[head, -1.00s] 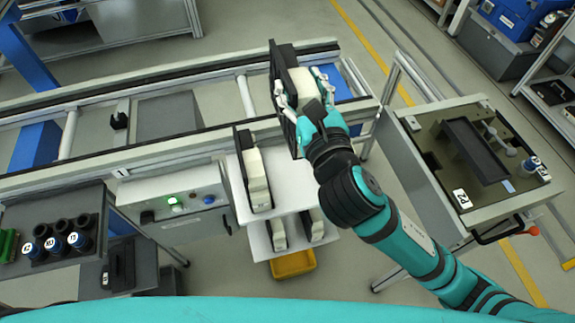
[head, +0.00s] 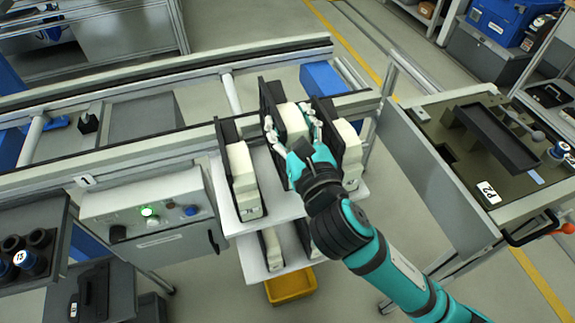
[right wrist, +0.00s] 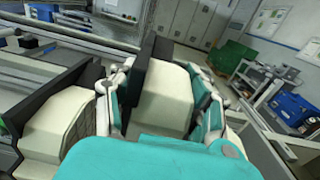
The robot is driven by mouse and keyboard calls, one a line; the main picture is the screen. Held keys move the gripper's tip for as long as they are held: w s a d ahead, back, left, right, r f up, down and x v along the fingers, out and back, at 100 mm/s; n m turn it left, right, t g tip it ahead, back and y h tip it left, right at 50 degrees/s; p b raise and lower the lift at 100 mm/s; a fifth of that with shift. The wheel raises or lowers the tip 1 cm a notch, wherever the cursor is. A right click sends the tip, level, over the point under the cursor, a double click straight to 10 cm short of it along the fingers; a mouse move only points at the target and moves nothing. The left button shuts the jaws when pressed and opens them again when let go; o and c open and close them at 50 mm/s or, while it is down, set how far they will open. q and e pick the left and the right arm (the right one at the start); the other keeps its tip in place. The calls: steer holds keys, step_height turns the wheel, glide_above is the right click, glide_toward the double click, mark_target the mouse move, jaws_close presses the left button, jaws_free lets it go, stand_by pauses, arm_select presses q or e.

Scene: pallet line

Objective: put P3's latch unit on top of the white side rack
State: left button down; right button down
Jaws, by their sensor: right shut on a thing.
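My right gripper (head: 291,137) is shut on a latch unit (head: 293,117), a cream block with a black back plate. It holds the unit upright over the white side rack (head: 272,212), between two similar units. One cream unit (head: 242,172) stands on the rack top at the left. Another (head: 350,152) is at the right, partly hidden by my gripper. I cannot tell whether the held unit touches the rack. In the right wrist view the held unit (right wrist: 165,95) sits between both fingers, with the left unit (right wrist: 48,130) beside it. My left gripper is not in view.
The rack's lower shelf (head: 250,262) holds more units, above a yellow bin (head: 290,285). A conveyor rail (head: 150,148) runs behind the rack. A control box (head: 150,207) is at the left. A tray table tagged P2 (head: 487,193) stands at the right.

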steer(key=shift+f+b, duration=0.7)
steer(key=shift+f, duration=2.85)
steer(key=shift+f, duration=0.15)
steer(key=c, duration=0.6)
jaws_free()
steer(key=shift+s+d, duration=0.15)
steer(key=shift+s, duration=0.2)
steer(key=v, duration=1.1)
steer(key=shift+s, duration=0.2)
